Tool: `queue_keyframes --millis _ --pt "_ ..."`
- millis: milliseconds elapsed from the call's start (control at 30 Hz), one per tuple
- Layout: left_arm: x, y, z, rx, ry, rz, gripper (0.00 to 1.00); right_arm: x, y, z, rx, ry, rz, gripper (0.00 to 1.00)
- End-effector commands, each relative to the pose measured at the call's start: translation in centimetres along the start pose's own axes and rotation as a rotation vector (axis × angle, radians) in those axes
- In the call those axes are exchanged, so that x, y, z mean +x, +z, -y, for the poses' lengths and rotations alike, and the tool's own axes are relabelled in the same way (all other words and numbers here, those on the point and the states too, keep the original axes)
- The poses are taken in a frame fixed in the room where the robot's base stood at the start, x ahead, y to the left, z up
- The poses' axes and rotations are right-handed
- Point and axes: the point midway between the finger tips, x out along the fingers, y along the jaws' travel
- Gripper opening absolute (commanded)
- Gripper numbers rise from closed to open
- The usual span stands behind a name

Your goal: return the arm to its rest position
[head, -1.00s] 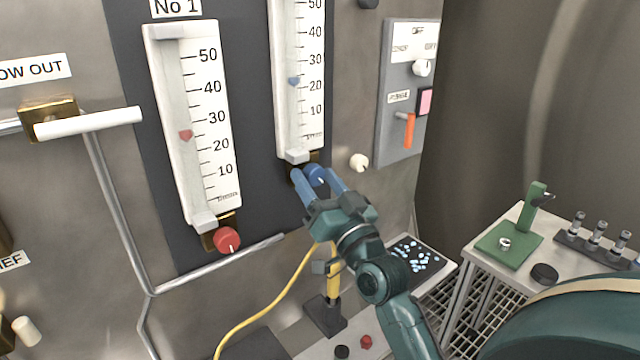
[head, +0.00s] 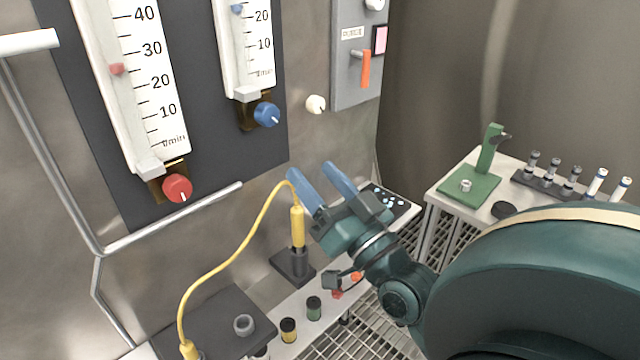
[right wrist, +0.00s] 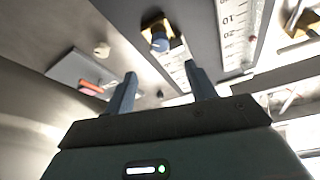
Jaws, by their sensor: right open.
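My right gripper (head: 314,180) is open and empty, its two blue fingers apart in the head view. It is in the air in front of the wall panel, below and to the right of the blue knob (head: 266,114). In the right wrist view the open fingers (right wrist: 158,88) point towards the panel, with the blue knob (right wrist: 160,42) beyond them and apart from them. My left gripper is not in view.
The yellow tool (head: 297,226) stands in a dark holder close below my right gripper, its yellow cable looping left. A red knob (head: 177,187), a metal rail (head: 175,219) and a white knob (head: 316,104) project from the wall. A side table with a green stand (head: 470,188) is at right.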

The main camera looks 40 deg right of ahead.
Motion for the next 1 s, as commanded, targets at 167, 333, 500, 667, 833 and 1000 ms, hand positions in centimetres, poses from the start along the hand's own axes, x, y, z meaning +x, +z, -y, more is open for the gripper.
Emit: queue_keyframes --millis 167,333,500,667,833,1000 --pt "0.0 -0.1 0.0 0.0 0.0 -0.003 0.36 0.0 0.0 0.0 0.0 0.0 -0.001 0.56" --pt "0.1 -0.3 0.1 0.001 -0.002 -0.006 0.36 0.0 0.0 0.0 0.0 0.0 0.0 0.56" --pt "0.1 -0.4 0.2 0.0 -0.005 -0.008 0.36 0.0 0.0 0.0 0.0 0.0 0.001 0.56" --pt "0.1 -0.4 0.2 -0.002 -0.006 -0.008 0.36 -0.4 3.2 0.0 -0.014 0.002 0.087 0.56" --pt "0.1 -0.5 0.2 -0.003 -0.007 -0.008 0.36 -3.4 13.6 0.9 -0.075 -0.014 0.375 0.56" --pt "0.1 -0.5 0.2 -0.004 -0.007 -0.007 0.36 -10.1 24.1 2.9 -0.164 -0.073 0.696 0.56"
